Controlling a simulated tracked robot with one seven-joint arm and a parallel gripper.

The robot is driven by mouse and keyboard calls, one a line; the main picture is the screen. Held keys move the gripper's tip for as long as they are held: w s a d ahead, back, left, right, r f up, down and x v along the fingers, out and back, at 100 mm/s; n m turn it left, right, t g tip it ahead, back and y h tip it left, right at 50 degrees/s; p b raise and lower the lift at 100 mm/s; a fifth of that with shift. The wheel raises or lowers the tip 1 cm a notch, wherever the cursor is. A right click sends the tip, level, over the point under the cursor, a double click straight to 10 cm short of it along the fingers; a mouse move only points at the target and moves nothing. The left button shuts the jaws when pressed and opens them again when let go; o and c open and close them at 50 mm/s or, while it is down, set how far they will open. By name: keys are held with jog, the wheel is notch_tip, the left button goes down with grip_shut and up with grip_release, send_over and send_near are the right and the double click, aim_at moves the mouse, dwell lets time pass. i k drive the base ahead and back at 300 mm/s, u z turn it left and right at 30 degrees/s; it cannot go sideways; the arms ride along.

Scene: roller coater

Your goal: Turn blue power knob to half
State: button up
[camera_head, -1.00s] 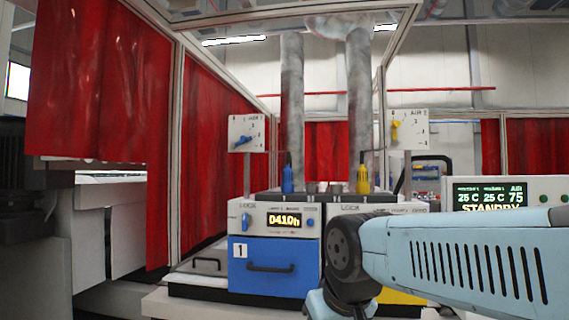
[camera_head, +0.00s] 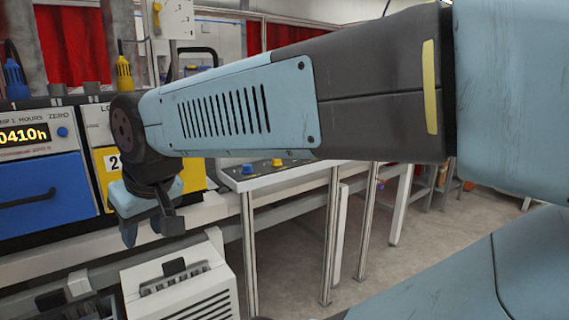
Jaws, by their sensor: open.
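A small blue knob (camera_head: 247,169) sits on a sloped grey control panel (camera_head: 300,170) right of centre, with a yellow knob (camera_head: 277,162) beside it. The blue knob's marks are too small to read. Another blue knob (camera_head: 62,132) is on the front of the coater unit at the left, beside its 0410h display. My gripper (camera_head: 150,230) points down in front of the yellow drawer, left of the control panel. It is open, apart from both blue knobs, and nothing shows between its fingers. My arm crosses the picture and covers the area just above the panel.
A blue drawer (camera_head: 40,195) and a partly covered yellow drawer (camera_head: 108,170) are in the coater front. A white vented box (camera_head: 185,285) stands below my gripper. Metal legs (camera_head: 330,240) hold up the panel. Open floor (camera_head: 440,240) lies to the right.

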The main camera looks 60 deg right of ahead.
aim_at(247, 169)
jog(key=z, duration=1.45)
jog(key=k, duration=0.55)
jog(key=z, duration=0.2)
jog(key=i, duration=0.5)
